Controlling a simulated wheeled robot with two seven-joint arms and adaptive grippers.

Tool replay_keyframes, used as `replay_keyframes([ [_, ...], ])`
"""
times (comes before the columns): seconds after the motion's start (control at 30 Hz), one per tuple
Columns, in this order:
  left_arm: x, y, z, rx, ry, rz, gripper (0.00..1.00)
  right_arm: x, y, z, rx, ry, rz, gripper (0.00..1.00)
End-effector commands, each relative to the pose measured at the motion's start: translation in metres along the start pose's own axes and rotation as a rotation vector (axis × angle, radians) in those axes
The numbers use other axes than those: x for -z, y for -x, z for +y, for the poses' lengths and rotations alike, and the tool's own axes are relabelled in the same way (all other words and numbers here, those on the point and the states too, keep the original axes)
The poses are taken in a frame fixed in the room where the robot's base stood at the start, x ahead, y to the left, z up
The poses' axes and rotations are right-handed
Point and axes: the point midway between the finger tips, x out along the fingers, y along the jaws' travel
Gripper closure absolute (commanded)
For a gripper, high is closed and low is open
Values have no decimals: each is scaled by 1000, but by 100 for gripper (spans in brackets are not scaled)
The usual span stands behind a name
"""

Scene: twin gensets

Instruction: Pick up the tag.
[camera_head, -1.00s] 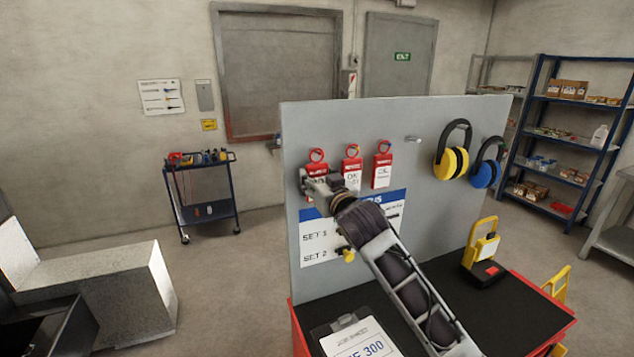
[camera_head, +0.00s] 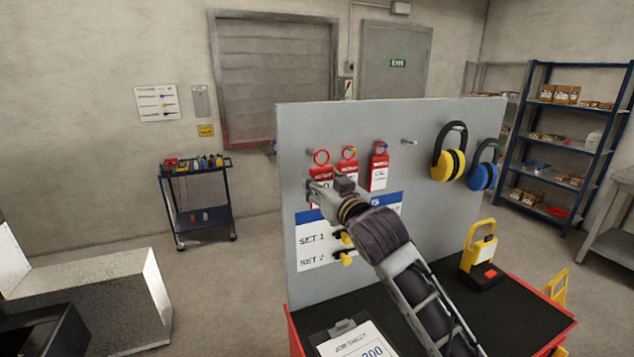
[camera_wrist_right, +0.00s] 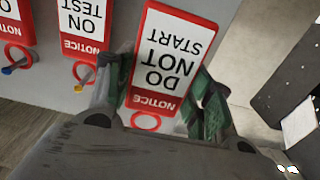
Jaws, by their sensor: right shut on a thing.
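The red-and-white "DO NOT START" notice tag (camera_wrist_right: 165,60) is between the fingers of my right gripper (camera_wrist_right: 160,85) in the right wrist view, its text upside down there. In the head view this tag (camera_head: 321,171) is the leftmost of three, in front of the grey board (camera_head: 420,125). My right gripper (camera_head: 318,188) is shut on its lower part and partly covers it. Its red ring appears beside a peg (camera_head: 310,152), apparently off it. The middle tag (camera_head: 347,170) and the right tag (camera_head: 379,174) hang on the board. My left gripper is not in view.
Yellow earmuffs (camera_head: 449,155) and blue earmuffs (camera_head: 484,172) hang at the board's right. An empty peg (camera_head: 409,142) is left of them. A yellow work lamp (camera_head: 481,252) and a clipboard (camera_head: 350,340) are on the cart top (camera_head: 515,310).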

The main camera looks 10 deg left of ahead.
Motion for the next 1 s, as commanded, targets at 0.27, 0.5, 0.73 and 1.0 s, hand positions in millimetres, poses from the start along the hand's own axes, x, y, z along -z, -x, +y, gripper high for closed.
replay_keyframes([
  [0.27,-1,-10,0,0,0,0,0,-1,41,0,-1,1,1,68],
  [0.5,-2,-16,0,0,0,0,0,-2,76,0,0,0,0,68],
  [0.73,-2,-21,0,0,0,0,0,-1,106,0,-1,1,1,68],
  [1.0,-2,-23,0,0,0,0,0,0,124,0,0,1,1,68],
])
